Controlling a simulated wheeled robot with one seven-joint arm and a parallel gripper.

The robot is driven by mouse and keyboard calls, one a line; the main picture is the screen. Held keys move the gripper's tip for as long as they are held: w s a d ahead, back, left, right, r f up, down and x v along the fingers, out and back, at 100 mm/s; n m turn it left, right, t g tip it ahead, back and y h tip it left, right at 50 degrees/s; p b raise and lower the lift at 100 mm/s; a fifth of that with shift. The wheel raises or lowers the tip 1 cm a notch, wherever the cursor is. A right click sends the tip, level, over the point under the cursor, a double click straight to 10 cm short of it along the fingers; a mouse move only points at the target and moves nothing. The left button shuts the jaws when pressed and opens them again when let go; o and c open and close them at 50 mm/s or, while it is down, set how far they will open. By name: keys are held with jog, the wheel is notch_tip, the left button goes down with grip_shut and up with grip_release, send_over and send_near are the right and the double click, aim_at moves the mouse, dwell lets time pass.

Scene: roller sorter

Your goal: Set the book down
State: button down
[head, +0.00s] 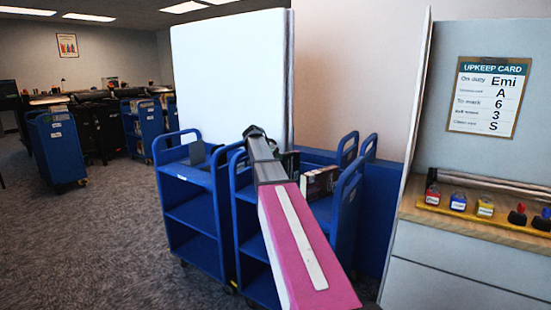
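My pink and grey arm reaches forward from the bottom of the head view to the blue carts. The small dark shape at its far end (254,133) seems to be my gripper. It is over the top of the middle blue cart (243,205). Its fingers are too small and hidden to read, and I cannot tell whether it holds a book. A book or group of books (320,182) with pale and dark faces stands on a cart top to the right of my arm. A dark item (291,163) is beside it, partly hidden. I cannot tell which is the task's book.
The left blue cart (190,215) has a dark block (197,152) on top and bare lower shelves. A white panel (230,75) stands behind. At right, a counter (500,228) holds small bottles and stamps under an upkeep card (489,97). Carpet (110,240) is open at left.

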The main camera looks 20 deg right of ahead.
jog(key=c, duration=0.8)
grip_release()
jog(key=shift+f, duration=0.1)
jog(key=v, duration=1.2)
